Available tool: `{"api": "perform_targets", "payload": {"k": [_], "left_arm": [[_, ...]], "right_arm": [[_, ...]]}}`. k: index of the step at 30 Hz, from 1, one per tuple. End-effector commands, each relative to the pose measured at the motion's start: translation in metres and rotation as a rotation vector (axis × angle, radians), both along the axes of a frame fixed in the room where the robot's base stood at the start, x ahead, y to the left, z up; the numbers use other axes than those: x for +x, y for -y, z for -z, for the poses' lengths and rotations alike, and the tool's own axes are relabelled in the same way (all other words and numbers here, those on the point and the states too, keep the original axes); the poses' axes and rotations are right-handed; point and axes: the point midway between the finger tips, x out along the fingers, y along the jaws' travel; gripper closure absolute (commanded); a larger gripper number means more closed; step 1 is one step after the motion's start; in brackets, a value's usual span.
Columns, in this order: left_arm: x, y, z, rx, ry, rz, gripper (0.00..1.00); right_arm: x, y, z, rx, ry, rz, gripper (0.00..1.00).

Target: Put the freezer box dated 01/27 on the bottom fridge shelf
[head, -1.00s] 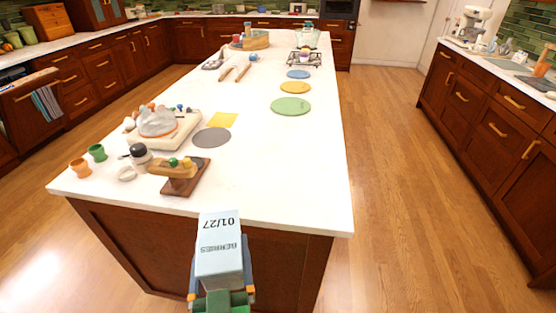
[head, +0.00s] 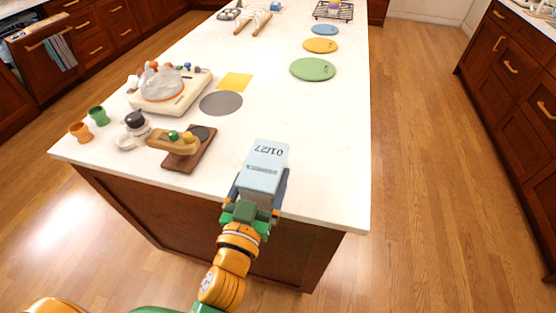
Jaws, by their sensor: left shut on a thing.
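The freezer box (head: 265,165) is pale blue-grey, with "01/27" and a smaller line of text on its top face. My left gripper (head: 256,200) is shut on it from the near end. In the picture the box overlaps the near edge of the white island counter; I cannot tell whether it touches the counter. My right gripper is not in view. No fridge or fridge shelf shows.
The white island counter (head: 300,115) holds a wooden stand (head: 188,150), small cups (head: 98,116), a board with a clear dome (head: 163,87) and coloured discs (head: 312,69). Its near right part is clear. Open wooden floor (head: 430,160) lies to the right, before dark cabinets.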

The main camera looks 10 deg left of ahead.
Motion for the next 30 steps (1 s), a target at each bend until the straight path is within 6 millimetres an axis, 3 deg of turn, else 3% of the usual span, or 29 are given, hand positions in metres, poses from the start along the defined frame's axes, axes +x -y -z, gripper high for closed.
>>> {"api": "perform_targets", "payload": {"k": [3,6,15,27,28,29,30], "left_arm": [[0.037,0.002,0.017,0.001,0.005,0.0,1.0],[0.06,0.002,0.031,0.0,0.003,0.0,1.0],[0.105,0.004,0.058,-0.003,0.003,0.0,1.0],[0.109,0.004,0.063,-0.001,0.003,0.001,1.0],[0.109,0.004,0.062,-0.001,0.001,0.0,0.07],[0.109,0.004,0.062,-0.001,0.001,0.0,0.0],[0.109,0.004,0.062,-0.001,0.0,0.0,0.0]], "right_arm": [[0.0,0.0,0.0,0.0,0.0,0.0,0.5],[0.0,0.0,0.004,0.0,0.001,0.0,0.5],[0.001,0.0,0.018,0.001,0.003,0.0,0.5],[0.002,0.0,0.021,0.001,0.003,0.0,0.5],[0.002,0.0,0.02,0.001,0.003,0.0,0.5],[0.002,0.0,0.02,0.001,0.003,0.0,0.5],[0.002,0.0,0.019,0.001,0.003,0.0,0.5]]}}
